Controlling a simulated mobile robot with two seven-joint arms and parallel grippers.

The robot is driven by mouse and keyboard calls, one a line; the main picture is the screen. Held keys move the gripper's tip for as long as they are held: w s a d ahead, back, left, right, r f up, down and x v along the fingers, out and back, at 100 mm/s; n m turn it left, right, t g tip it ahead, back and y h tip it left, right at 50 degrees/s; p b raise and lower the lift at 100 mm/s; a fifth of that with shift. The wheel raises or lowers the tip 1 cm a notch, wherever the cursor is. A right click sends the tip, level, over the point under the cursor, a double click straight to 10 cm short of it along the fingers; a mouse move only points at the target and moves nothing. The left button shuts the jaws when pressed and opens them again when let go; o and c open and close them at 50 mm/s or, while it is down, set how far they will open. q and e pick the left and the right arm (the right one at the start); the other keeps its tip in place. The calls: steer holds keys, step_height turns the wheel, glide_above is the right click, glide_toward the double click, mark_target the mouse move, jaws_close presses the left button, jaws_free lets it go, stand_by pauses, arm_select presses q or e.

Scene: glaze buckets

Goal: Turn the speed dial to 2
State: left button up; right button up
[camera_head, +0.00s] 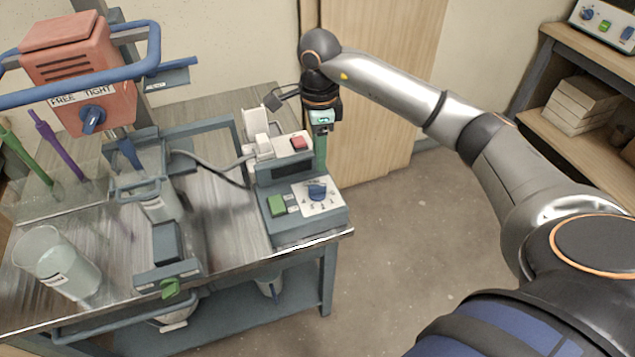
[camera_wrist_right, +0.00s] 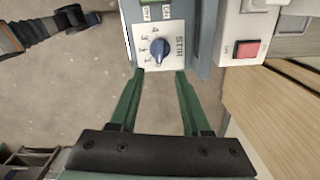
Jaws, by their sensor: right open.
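The speed dial (camera_head: 317,191) is a blue knob on a white numbered plate, on the sloped front of a grey-blue control box (camera_head: 310,226). In the right wrist view the dial (camera_wrist_right: 159,48) sits on its plate marked STIR, with small numbers beside it. I cannot tell surely which number its pointer marks. My right gripper (camera_head: 320,163) is behind and above the dial in the head view. In the wrist view its green fingers (camera_wrist_right: 160,73) are open and empty, their tips just short of the plate, one on either side of the knob's line. My left gripper is not in view.
A green switch (camera_head: 276,206) sits left of the dial and a red switch (camera_head: 299,143) behind it. The orange mixer head (camera_head: 78,60) with its FREE/TIGHT knob stands at left. A clear beaker (camera_head: 58,262) stands on the metal table. Floor right of the table is free.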

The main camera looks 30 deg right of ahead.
mark_target(318, 186)
step_height(318, 186, down, 10)
steer(key=shift+r, duration=0.1)
stand_by(0.4)
jaws_close()
stand_by(0.4)
